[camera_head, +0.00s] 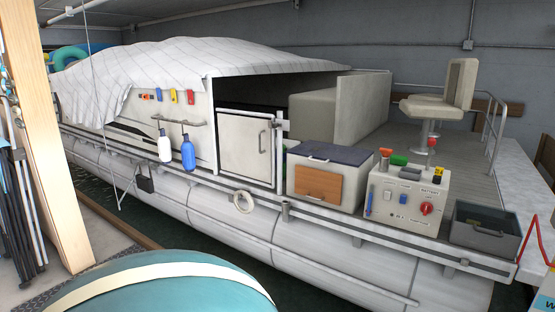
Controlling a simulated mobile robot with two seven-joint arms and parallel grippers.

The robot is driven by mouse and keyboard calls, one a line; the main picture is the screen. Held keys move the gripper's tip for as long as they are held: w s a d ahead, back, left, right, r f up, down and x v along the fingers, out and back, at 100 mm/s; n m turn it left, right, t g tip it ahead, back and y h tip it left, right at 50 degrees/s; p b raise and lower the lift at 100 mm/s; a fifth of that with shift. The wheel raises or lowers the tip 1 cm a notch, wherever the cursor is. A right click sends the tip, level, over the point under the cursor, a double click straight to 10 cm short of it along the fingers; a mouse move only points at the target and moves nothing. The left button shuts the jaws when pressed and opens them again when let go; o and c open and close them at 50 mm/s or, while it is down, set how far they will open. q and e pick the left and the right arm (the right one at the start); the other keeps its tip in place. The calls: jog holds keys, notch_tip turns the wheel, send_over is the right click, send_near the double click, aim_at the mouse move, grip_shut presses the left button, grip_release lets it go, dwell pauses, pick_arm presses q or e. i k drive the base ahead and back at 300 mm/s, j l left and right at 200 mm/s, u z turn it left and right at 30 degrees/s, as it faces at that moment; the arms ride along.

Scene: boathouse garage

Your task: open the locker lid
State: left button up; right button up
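A pale box with a wooden front panel (318,186) stands on the boat deck at the middle right and looks like the locker. Its flat dark-blue lid (331,153) lies level on top and appears shut. The inside of the box is hidden. Neither of my grippers is in view.
A switch panel box (401,199) stands right of the locker, and an open dark grey bin (484,228) is farther right. A white door with a handle (245,146) is to the left. A rounded teal object (160,284) fills the foreground. A wooden post (48,140) stands at left.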

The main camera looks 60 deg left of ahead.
aim_at(353, 157)
jog(key=u, duration=1.7)
jog(key=i+j+z, duration=0.25)
jog(key=z, duration=0.2)
jog(key=i+j+z, duration=0.2)
jog(key=j+z, duration=0.25)
jog(key=i+j+z, duration=0.1)
jog(key=j, duration=0.2)
jog(key=i+j+z, duration=0.1)
jog(key=j, duration=0.2)
jog(key=i+j+z, duration=0.1)
jog(key=j, duration=0.2)
jog(key=i+j, duration=0.1)
jog(key=j, duration=0.25)
jog(key=i+j, duration=0.1)
jog(key=j, duration=0.25)
jog(key=i+j, duration=0.1)
jog(key=j, duration=0.3)
jog(key=i+l+z, duration=0.05)
